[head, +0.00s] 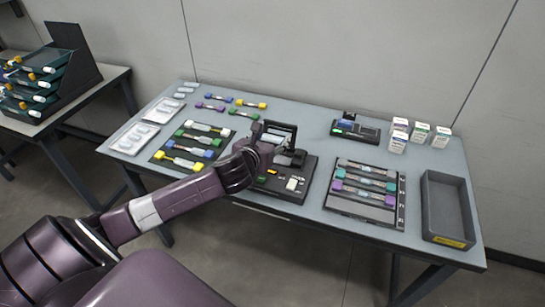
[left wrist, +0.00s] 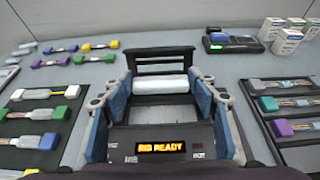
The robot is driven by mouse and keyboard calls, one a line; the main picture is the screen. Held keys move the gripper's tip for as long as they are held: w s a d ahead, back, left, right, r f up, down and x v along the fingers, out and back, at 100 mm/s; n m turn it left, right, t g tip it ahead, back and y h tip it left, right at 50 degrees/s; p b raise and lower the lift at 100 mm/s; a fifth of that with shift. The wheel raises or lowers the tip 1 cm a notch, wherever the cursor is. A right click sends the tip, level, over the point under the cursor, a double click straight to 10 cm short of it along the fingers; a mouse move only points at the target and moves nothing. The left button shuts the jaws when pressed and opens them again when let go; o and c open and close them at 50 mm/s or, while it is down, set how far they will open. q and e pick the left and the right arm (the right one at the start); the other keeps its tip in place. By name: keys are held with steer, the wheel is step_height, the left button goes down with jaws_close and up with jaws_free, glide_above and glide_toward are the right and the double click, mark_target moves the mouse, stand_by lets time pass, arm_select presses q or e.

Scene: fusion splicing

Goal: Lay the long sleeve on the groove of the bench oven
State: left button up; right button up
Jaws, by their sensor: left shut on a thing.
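The bench oven (head: 305,172) is a black box in the middle of the table, its lid frame raised at the back. In the left wrist view its front display (left wrist: 161,148) glows orange. The long sleeve (left wrist: 160,85) is a whitish, translucent tube lying crosswise between my left fingers in the left wrist view. My left gripper (head: 268,152) is over the oven and shut on the sleeve, with one blue-padded finger at each end. The groove is hidden; I cannot tell whether the sleeve touches it. My right gripper is not in view.
A mat with several coloured-end cables (head: 190,145) lies left of the oven. A tray of cables (head: 366,205) and an empty grey bin (head: 447,207) are to the right. A small black device (head: 355,130) and white boxes (head: 419,132) stand behind.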

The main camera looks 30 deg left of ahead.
arm_select(q)
steer(key=shift+f+b, duration=0.35)
steer(key=shift+f, duration=3.15)
steer(key=shift+f, duration=0.1)
steer(key=o, duration=0.5)
steer(key=shift+c, duration=0.2)
steer(key=shift+s, duration=0.15)
steer(key=v, duration=1.2)
